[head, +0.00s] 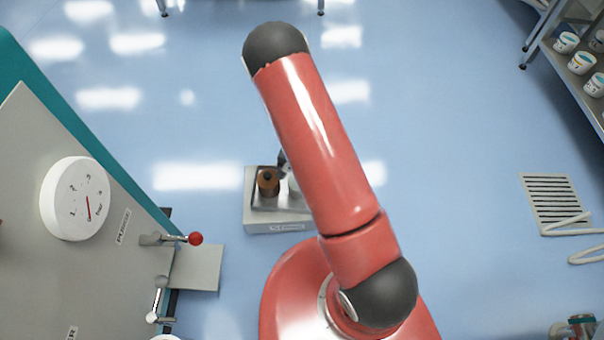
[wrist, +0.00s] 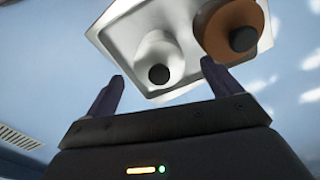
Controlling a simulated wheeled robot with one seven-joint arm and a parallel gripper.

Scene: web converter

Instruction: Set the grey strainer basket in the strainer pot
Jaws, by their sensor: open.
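A pale grey-white tapered piece with a black knob, which looks like the grey strainer basket (wrist: 158,52), stands on a light tray (wrist: 118,42) in the wrist view. In the head view only a sliver of the basket (head: 293,186) shows beside my red arm. My gripper (wrist: 162,72) is open and empty. Its two dark fingers appear on either side of the basket's knob in the wrist view; I cannot tell how far above it they are. In the head view my arm hides most of the gripper. I cannot make out the strainer pot in either view.
A brown piece with a black knob (head: 268,181) stands close beside the basket on the tray, atop a grey box (head: 278,226). A machine panel with a white dial (head: 75,198) and red-knobbed lever (head: 195,238) is at left. A shelf with tubs (head: 582,62) is upper right. Blue floor between is open.

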